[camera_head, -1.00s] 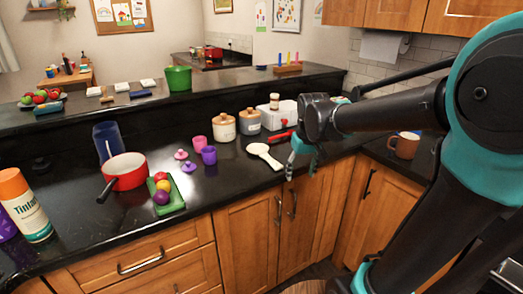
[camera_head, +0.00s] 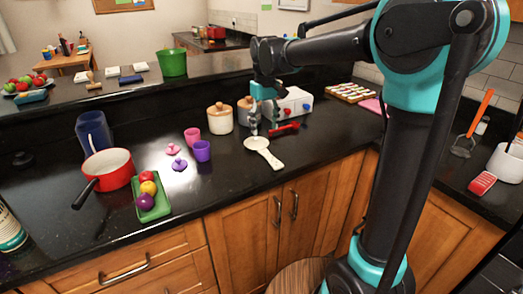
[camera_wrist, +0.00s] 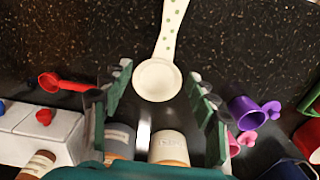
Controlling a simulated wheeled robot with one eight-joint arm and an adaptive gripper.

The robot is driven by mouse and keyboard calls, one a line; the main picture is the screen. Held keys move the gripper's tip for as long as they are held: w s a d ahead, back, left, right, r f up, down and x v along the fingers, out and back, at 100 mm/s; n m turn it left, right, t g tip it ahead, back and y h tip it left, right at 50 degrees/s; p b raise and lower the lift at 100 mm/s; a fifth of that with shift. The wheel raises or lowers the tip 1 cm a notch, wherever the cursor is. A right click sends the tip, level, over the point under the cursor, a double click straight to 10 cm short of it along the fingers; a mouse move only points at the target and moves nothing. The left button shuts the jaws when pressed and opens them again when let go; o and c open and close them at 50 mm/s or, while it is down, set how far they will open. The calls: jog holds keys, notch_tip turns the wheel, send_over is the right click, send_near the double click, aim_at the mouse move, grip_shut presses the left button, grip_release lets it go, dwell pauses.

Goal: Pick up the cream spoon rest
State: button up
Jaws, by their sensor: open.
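The cream spoon rest (camera_head: 264,150) lies flat on the black counter near its front edge, its handle pointing toward the front. In the wrist view its round bowl (camera_wrist: 157,80) lies ahead of and between my open fingers, and the handle with green dots runs up and away. My gripper (camera_head: 264,124) hangs above the counter just behind the spoon rest, fingers pointing down. In the wrist view my gripper (camera_wrist: 160,100) is open and empty, its two fingers well apart on either side of the bowl. I cannot tell the exact height above it.
Two lidded canisters (camera_head: 220,118) and a white box with knobs (camera_head: 295,103) stand behind. A red spoon (camera_head: 285,127) lies to the right. Purple cup (camera_head: 201,150), pink cup (camera_head: 192,136), green tray (camera_head: 153,207) with balls and red pan (camera_head: 108,170) are left.

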aim_at(264, 151)
jog(key=shift+s+a+f, duration=0.1)
jog(key=shift+s+f, duration=0.1)
jog(key=shift+f, duration=1.95)
jog(key=shift+s+a+f, duration=0.1)
jog(key=shift+s+f, duration=0.05)
jog(key=shift+f, duration=1.95)
grip_shut()
